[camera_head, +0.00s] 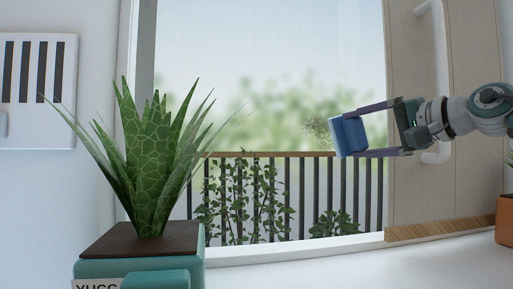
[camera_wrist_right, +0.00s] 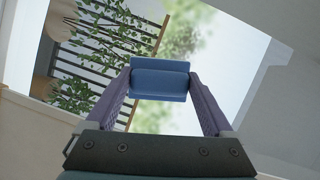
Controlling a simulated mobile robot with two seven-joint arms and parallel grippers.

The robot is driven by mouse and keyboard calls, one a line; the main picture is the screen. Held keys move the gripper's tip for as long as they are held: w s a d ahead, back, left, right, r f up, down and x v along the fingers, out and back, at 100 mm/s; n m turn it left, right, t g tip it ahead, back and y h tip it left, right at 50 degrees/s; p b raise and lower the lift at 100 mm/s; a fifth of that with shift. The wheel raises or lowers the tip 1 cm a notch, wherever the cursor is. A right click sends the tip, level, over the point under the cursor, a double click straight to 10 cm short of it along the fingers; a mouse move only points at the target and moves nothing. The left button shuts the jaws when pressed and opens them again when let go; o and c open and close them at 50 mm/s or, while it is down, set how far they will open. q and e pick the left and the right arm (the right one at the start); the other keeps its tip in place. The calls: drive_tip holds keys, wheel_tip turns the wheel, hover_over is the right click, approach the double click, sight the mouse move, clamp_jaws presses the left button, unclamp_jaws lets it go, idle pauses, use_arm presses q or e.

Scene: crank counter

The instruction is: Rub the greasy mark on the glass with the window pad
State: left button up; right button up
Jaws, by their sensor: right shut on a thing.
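The blue window pad (camera_head: 349,136) is held between the two purple fingers of my right gripper (camera_head: 352,134), which reaches in from the right in front of the glass (camera_head: 260,60). The pad also shows in the right wrist view (camera_wrist_right: 160,78), gripped across its width. A faint speckled patch (camera_head: 317,127), which looks like the greasy mark, shows on the glass just left of the pad's upper part. I cannot tell whether the pad touches the glass. My left gripper is not in view.
A spiky plant (camera_head: 155,150) in a teal pot (camera_head: 140,266) stands at the front left. A pale door-like panel with a white handle (camera_head: 438,60) is behind my right arm. A terracotta pot (camera_head: 505,222) stands at the right edge. The white counter (camera_head: 330,265) between is clear.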

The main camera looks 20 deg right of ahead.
drive_tip(key=shift+s+d, duration=0.1)
drive_tip(key=shift+d, duration=0.2)
drive_tip(key=shift+a, duration=0.1)
drive_tip(key=shift+w+a+r+p, duration=0.1)
drive_tip(key=shift+w+a+p, duration=0.1)
drive_tip(key=shift+a+p, duration=0.3)
drive_tip(key=shift+w+a+r+p, duration=0.15)
drive_tip(key=shift+a+p, duration=0.15)
drive_tip(key=shift+a, duration=0.3)
drive_tip(key=w+a+p, duration=0.2)
drive_tip(key=a+p, duration=0.5)
drive_tip(key=a, duration=0.1)
drive_tip(key=shift+f+p, duration=0.2)
drive_tip(key=shift+p, duration=0.1)
